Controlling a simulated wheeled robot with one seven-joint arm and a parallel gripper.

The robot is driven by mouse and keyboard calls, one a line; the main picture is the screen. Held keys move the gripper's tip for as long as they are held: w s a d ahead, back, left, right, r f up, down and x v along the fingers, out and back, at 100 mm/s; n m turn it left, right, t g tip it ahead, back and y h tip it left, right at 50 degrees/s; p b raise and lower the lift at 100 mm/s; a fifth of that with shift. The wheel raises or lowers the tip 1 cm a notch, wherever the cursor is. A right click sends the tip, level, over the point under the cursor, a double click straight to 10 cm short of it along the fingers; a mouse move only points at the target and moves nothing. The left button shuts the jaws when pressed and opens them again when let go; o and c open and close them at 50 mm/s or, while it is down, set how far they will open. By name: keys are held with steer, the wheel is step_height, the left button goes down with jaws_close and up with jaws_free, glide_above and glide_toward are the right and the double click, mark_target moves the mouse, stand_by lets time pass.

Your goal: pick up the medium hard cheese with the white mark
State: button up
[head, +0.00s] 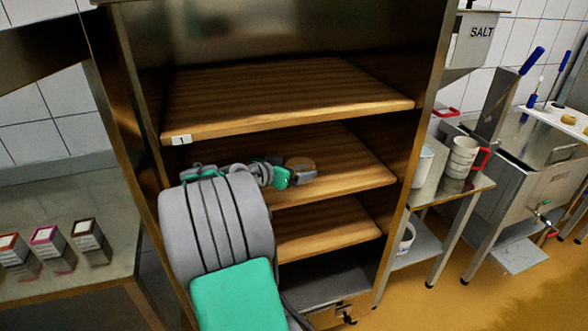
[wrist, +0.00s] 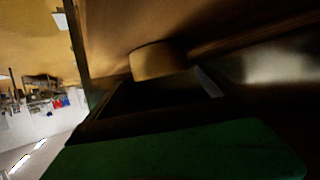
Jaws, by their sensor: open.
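A small round tan cheese (head: 300,162) sits on the middle wooden shelf (head: 350,172) of the rack. No white mark on it can be made out. My gripper (head: 304,175) reaches into the rack at that shelf, close in front of the cheese, and partly covers it in the head view. In the wrist view the cheese (wrist: 155,60) shows just beyond the dark, open fingers of my gripper (wrist: 150,88). Its lower part is hidden there, and I cannot tell whether a finger touches it.
The upper shelf (head: 280,92), with a small white label (head: 181,140) on its edge, lies close above my arm. The lower shelf (head: 325,228) looks bare. Metal rack sides flank the shelves. Small boxes (head: 89,240) stand on the left table; white buckets (head: 462,155) stand at right.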

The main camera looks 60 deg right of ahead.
mark_target(298, 166)
steer(key=p+x, duration=0.1)
steer(key=x, duration=0.4)
steer(key=shift+w+f, duration=0.15)
steer(key=shift+a, duration=0.15)
steer(key=c, duration=1.2)
steer(key=shift+c, duration=0.4)
